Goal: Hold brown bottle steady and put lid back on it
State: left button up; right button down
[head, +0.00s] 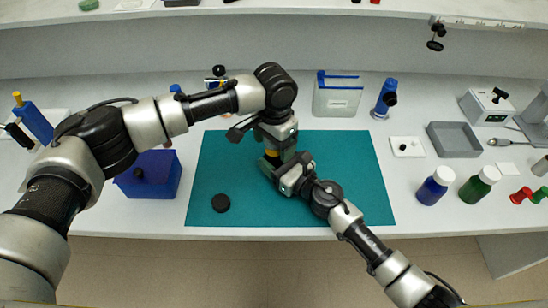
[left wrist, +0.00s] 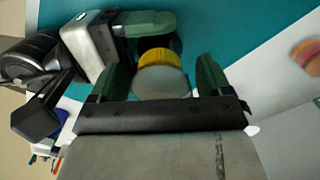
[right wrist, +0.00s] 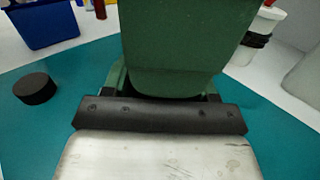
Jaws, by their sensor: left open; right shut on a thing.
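My right gripper (head: 279,172) is shut over the teal mat, on what appears to be the brown bottle, which is mostly hidden. A dark part (left wrist: 176,46) beside the right gripper's green finger in the left wrist view may be the bottle. My left gripper (head: 272,145) is open just above the right one. A round grey piece with a yellow rim (left wrist: 160,70) sits between its fingers; I cannot tell whether they touch it. A black round lid (head: 221,203) lies on the mat, left of the grippers; it also shows in the right wrist view (right wrist: 35,89).
The teal mat (head: 350,195) is clear to the right. A blue bin (head: 150,178) stands left of it. A clear container (head: 337,98) and a blue bottle (head: 386,97) stand behind. White-capped blue (head: 432,187) and green (head: 477,187) bottles stand right, near a grey tray (head: 453,140).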

pick_arm(q)
jog(key=c, duration=1)
jog(key=o, duration=1.1)
jog(key=shift+r, duration=0.1)
notch_tip(320, 180, up, 12)
jog(key=shift+f, duration=0.1)
pick_arm(e)
jog(key=shift+c, duration=1.1)
grip_release()
